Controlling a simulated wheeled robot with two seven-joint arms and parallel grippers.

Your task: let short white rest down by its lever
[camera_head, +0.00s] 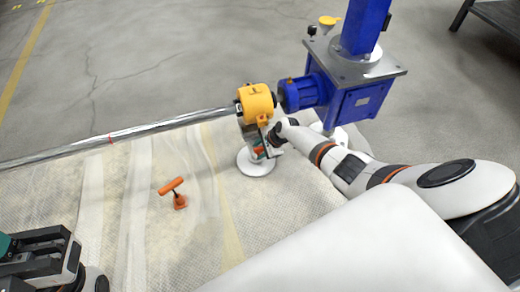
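A short white rest (256,166) with a round base stands on the pale mat below a yellow housing (256,102). A small orange part (259,150), possibly its lever, shows just above the base. My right gripper (270,146) is at the rest's right side, close to this orange part. Its fingers are small and partly hidden, so I cannot tell whether they touch or grip it. My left gripper (62,262) is at the lower left, far from the rest, and its fingertips are not clear.
A long metal shaft (120,133) runs left from the yellow housing. A blue gearbox with a post (352,100) stands to the right. An orange T-shaped piece (175,193) stands on the mat (205,240), left of the rest. The mat's front middle is clear.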

